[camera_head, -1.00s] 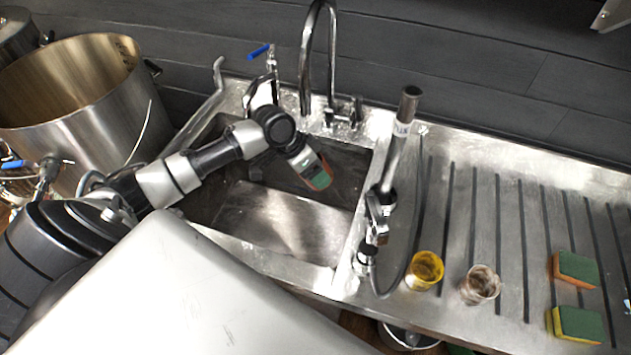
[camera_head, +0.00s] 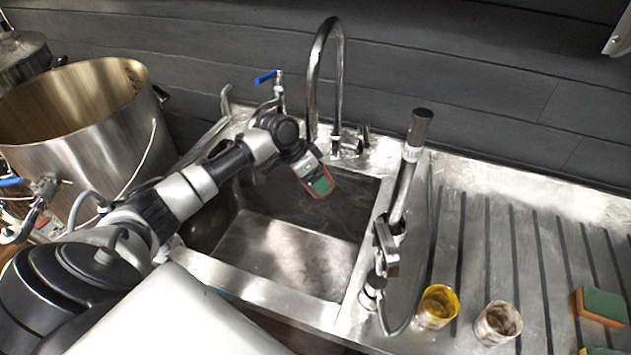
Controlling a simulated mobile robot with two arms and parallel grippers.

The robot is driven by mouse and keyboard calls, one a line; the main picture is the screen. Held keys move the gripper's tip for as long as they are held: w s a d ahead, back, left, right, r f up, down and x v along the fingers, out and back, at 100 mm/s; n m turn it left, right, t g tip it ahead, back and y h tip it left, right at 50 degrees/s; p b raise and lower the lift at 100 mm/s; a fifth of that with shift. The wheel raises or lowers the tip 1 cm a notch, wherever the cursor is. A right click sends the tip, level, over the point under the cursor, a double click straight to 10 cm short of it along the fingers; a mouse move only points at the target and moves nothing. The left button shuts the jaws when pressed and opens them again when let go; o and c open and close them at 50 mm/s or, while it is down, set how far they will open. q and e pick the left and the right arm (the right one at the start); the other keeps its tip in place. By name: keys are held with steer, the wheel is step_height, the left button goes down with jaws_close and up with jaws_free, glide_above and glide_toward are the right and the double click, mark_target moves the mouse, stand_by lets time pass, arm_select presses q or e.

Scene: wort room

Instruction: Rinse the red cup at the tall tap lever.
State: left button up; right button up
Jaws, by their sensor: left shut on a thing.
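My left gripper (camera_head: 305,165) is over the sink basin (camera_head: 300,245), close to the foot of the tall curved tap (camera_head: 312,75). It is shut on a small green and orange-red thing (camera_head: 320,183), tilted and held above the basin floor. I cannot tell from its shape whether this is the red cup; the fingers are hard to make out. A metal lever (camera_head: 352,145) sits at the tall tap's foot, right of the gripper and apart from it. No water shows. My right gripper is out of view.
A thinner tap with a blue lever (camera_head: 265,77) stands behind the arm. An upright spray tap (camera_head: 405,180) rises at the basin's right edge. A yellow cup (camera_head: 437,306), a brownish cup (camera_head: 497,323) and sponges (camera_head: 602,306) are on the drainboard. A big pot (camera_head: 80,125) is at left.

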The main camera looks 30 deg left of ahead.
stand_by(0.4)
arm_select(q)
steer(key=shift+w+d, duration=0.1)
steer(key=shift+d, duration=0.05)
steer(key=shift+w+d+p, duration=0.25)
steer(key=shift+d+p, duration=0.05)
steer(key=shift+s+d+r+p, duration=0.1)
steer(key=shift+s+d+p, duration=0.1)
steer(key=shift+p, duration=0.2)
steer(key=s+d+p, duration=0.5)
steer(key=p, duration=0.1)
steer(key=shift+s, duration=0.3)
